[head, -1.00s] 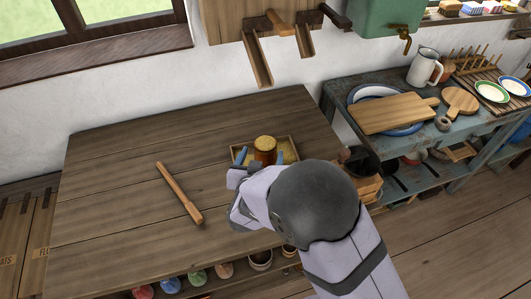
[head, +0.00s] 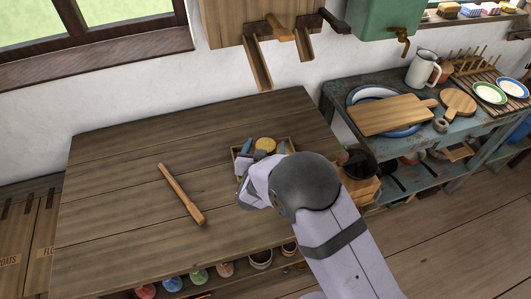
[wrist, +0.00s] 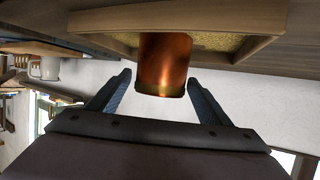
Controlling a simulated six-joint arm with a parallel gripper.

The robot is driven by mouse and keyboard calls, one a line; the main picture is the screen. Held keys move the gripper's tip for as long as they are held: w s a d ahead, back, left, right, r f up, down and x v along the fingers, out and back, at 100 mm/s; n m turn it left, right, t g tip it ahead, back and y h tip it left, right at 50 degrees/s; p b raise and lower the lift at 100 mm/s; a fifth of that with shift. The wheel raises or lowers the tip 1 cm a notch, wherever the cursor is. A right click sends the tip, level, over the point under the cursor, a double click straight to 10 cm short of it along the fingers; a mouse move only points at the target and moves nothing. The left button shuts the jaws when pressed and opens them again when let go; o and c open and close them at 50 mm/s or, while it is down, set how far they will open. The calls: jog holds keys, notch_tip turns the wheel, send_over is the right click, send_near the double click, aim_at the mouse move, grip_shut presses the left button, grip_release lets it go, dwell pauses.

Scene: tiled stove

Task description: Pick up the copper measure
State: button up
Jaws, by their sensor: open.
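The copper measure (wrist: 163,66) is a shiny copper cylinder that stands in a shallow wooden tray (wrist: 265,45) of yellowish grain. The wrist view shows the tray tilted at the top of the picture. In the head view only the measure's pale golden top (head: 265,144) shows, with its lower side hidden behind my gripper. My gripper (wrist: 158,79) is open, with one blue finger on each side of the measure. In the wrist view, gaps show between the measure and both fingers, and nothing is gripped.
A wooden rolling pin (head: 182,194) lies on the table (head: 120,190) left of my gripper. The left of the table is otherwise clear. A dark pot (head: 359,163) is close to the right of my arm. A blue side bench (head: 455,122) at right holds boards, plates and a jug.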

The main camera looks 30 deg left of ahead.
jog(key=c, duration=1.4)
jog(key=shift+r, duration=0.15)
notch_tip(320, 180, up, 10)
jog(key=shift+b, duration=0.45)
